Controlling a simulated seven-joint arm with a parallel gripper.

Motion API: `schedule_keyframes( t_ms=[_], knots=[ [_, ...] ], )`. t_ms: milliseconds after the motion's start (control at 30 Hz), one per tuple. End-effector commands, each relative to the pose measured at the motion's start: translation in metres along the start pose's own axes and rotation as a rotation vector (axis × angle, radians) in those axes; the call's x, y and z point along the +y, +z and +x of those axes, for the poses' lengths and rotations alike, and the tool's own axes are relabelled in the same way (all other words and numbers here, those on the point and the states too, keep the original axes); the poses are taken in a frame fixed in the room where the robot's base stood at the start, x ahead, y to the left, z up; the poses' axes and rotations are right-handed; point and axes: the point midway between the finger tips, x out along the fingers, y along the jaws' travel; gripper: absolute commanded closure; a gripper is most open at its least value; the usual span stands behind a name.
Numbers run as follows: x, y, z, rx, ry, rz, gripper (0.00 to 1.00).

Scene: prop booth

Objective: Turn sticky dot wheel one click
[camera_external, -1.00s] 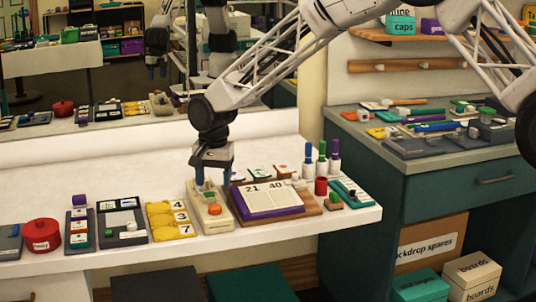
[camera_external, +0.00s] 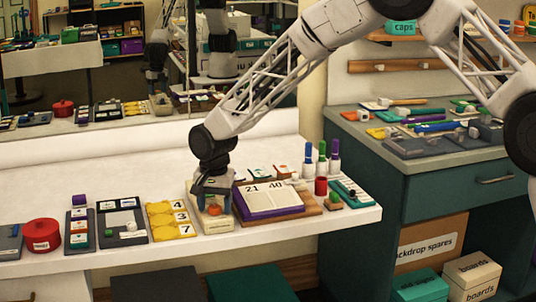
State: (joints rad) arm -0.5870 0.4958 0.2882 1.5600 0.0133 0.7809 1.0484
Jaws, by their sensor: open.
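A beige dispenser block (camera_external: 212,225) stands on the white shelf, just left of the open book. A small orange wheel (camera_external: 215,210) sits at its front end; I take it for the sticky dot wheel. My gripper (camera_external: 213,203) points down over the block, with its fingers low around the orange wheel's place. The jaws are open. The gripper hides the block's upper middle, and I cannot tell whether a finger touches the wheel.
The open book (camera_external: 270,196) showing 21 and 40 lies close on the right. Yellow number cards (camera_external: 172,222) lie close on the left. Capped markers (camera_external: 321,160) stand farther right. A mirror behind reflects the shelf.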

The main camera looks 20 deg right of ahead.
Motion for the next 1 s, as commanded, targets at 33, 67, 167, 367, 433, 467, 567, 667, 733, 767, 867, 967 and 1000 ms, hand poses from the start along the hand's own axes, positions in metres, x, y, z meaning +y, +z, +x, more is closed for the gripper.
schedule_keyframes(
  t_ms=[33,67,167,367,433,467,567,667,733,767,867,967,1000],
  knots=[
    [0.0,0.0,-0.0001,0.0,0.0,0.0,0.39],
    [0.0,0.0,-0.0001,0.0,0.0,0.0,0.39],
    [0.0,0.0,-0.0002,0.0,0.0,0.0,0.53],
    [0.0,0.0,-0.0003,0.0,0.0,0.0,0.83],
    [0.0,0.0,-0.0003,0.0,0.0,0.0,0.88],
    [0.0,0.0,-0.0003,0.0,0.0,0.0,0.88],
    [0.0001,0.0,-0.0004,0.0,0.0,-0.004,0.88],
    [0.0,0.0,-0.0005,0.0,0.0,-0.017,0.88],
    [0.0,-0.0001,-0.0007,-0.001,0.0,-0.032,0.88],
    [0.0,-0.0001,-0.0007,-0.001,0.0,-0.04,0.88],
    [0.0,-0.0001,-0.0008,-0.001,0.0,-0.077,0.88],
    [0.0,-0.0001,-0.0008,-0.002,0.0,-0.13,0.88],
    [0.0,-0.0001,-0.0009,-0.003,0.0,-0.155,0.88]
  ],
)
